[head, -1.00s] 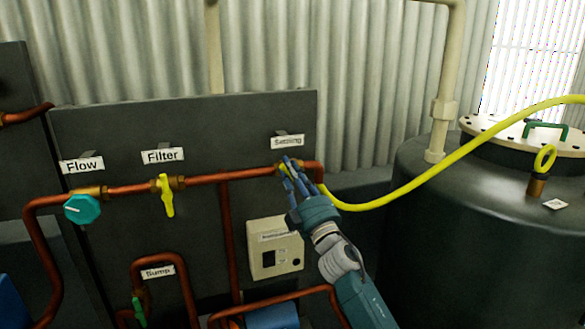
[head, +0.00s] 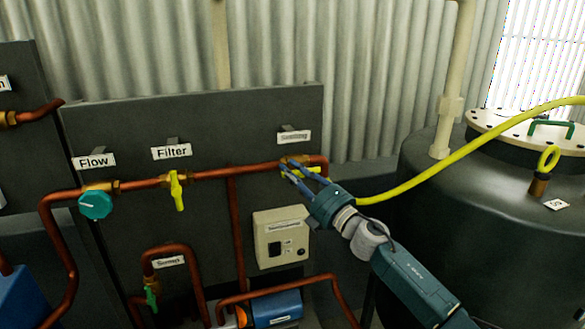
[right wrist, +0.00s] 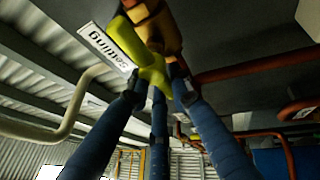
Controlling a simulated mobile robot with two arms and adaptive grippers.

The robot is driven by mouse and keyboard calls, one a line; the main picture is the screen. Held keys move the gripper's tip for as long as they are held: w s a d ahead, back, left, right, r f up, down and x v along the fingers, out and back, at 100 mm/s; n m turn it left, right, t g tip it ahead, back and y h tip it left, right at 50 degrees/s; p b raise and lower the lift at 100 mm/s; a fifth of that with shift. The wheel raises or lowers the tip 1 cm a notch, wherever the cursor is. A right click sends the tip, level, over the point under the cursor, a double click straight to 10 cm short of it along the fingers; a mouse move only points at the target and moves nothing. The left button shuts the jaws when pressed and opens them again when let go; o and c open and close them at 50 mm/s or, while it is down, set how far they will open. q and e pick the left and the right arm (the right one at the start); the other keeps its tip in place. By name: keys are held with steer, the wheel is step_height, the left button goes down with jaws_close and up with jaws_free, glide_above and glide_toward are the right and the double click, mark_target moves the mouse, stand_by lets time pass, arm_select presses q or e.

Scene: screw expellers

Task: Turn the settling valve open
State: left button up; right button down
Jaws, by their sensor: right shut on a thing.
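The settling valve sits on the copper pipe under the "Settling" label (head: 293,136), near the right end of the dark panel in the head view. My right gripper (head: 290,172) is at this valve, its blue fingers over the handle and hiding most of it. In the right wrist view the yellow valve handle (right wrist: 128,42) shows clearly, joined to a brass body (right wrist: 158,28). The right gripper (right wrist: 157,85) has its fingers closed around the handle's near end. My left gripper is not in view.
Left along the pipe are the yellow filter valve (head: 177,190) and the teal flow knob (head: 95,205). A control box (head: 281,237) is below the settling valve. A yellow hose (head: 440,167) runs right, above a dark tank (head: 480,220).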

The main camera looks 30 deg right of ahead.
steer(key=shift+f+n, duration=0.15)
steer(key=shift+n, duration=0.15)
steer(key=c, duration=1.5)
jaws_free()
steer(key=shift+c, duration=0.2)
steer(key=v, duration=1.2)
steer(key=shift+d, duration=0.15)
